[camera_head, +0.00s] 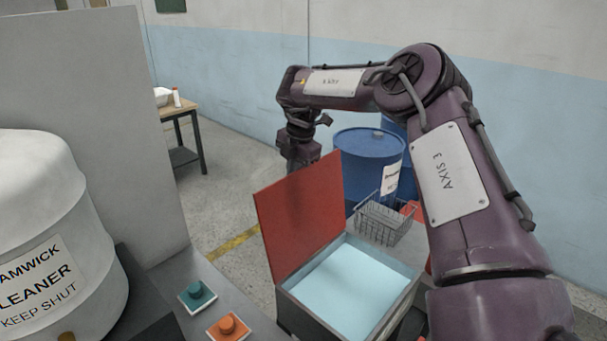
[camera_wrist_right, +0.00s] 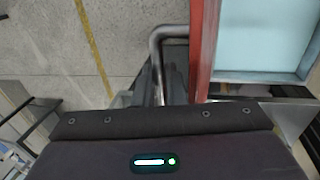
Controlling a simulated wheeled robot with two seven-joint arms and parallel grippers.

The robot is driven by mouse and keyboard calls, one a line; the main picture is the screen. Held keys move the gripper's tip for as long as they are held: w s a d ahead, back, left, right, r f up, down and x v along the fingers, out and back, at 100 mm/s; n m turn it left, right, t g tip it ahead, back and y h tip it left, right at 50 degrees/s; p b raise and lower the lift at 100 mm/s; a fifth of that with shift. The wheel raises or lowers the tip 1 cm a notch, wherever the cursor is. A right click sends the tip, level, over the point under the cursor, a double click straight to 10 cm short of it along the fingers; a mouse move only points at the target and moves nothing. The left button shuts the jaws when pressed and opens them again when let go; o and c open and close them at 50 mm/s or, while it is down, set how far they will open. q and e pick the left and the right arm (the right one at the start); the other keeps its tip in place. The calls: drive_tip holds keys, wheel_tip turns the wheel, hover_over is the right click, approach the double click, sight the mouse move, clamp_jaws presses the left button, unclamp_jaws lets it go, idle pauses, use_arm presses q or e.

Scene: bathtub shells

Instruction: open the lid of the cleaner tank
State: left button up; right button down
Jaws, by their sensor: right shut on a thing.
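The cleaner tank (camera_head: 290,308) is a grey box with pale blue liquid (camera_head: 350,288) inside, at the lower middle of the head view. Its red lid (camera_head: 300,215) stands open, raised steeply on the tank's left side. In the right wrist view the lid (camera_wrist_right: 203,50) shows edge-on with a bent grey bar handle (camera_wrist_right: 158,45) on its outer side. My right gripper (camera_wrist_right: 172,85) is shut on this handle. In the head view my right arm reaches over the tank and the gripper's fingertips are hidden behind the lid. My left gripper is not in view.
A white drum (camera_head: 45,220) labelled as cleaner, "keep shut", stands at the left. A teal button (camera_head: 196,292) and an orange button (camera_head: 228,326) sit beside the tank. A wire basket (camera_head: 383,222) and a blue barrel (camera_head: 365,160) are behind it.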

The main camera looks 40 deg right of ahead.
drive_tip(key=shift+w, duration=0.25)
idle(0.4)
drive_tip(key=c, duration=1.7)
unclamp_jaws()
drive_tip(key=shift+w, duration=0.2)
drive_tip(key=shift+c, duration=0.2)
drive_tip(key=shift+o, duration=1.1)
drive_tip(key=shift+w+f, duration=0.3)
drive_tip(key=shift+w, duration=0.05)
drive_tip(key=shift+o, duration=0.2)
drive_tip(key=shift+w+f, duration=0.15)
drive_tip(key=shift+w, duration=0.05)
drive_tip(key=shift+s+r, duration=0.1)
drive_tip(key=shift+r, duration=0.1)
